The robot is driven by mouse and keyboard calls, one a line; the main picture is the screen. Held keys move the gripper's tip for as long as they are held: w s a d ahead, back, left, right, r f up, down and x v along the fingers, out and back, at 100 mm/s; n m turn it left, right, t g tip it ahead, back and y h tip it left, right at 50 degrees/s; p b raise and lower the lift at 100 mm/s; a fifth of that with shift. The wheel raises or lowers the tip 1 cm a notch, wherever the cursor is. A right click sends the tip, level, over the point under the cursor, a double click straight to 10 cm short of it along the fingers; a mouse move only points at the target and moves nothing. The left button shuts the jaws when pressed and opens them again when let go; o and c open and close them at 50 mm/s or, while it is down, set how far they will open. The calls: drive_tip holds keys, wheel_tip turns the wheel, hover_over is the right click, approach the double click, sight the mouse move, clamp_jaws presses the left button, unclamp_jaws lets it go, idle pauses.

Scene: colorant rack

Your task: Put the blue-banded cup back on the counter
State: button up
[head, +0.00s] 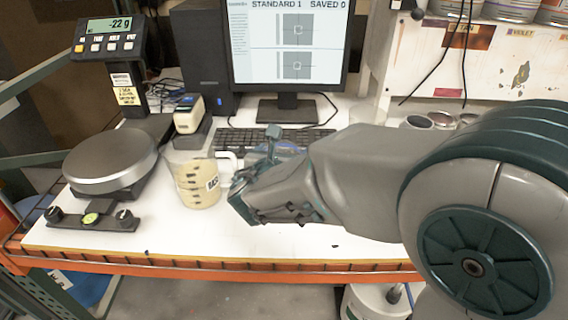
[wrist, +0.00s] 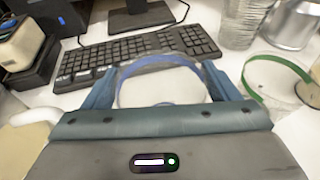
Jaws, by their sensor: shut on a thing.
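The blue-banded cup (wrist: 161,88) is a clear cup with a blue band round its rim. In the wrist view it sits between the two teal fingers of my gripper (wrist: 160,90), which is shut on it. In the head view my gripper (head: 277,150) is over the white counter (head: 150,235), in front of the keyboard. There the cup is mostly hidden behind my gripper and arm, with only a bluish part showing. The cup's base is hidden, so I cannot tell whether it touches the counter.
The keyboard (wrist: 135,55) lies just beyond the cup. A green-banded clear cup (wrist: 252,77) stands to the right.

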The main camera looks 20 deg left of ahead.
drive_tip(key=shift+f, duration=1.4)
drive_tip(key=shift+f, duration=0.1)
drive_tip(key=shift+f+b, duration=0.15)
drive_tip(key=shift+b, duration=0.15)
drive_tip(key=o, duration=1.2)
drive_tip(key=shift+r+p, duration=0.3)
drive_tip(key=v, duration=1.2)
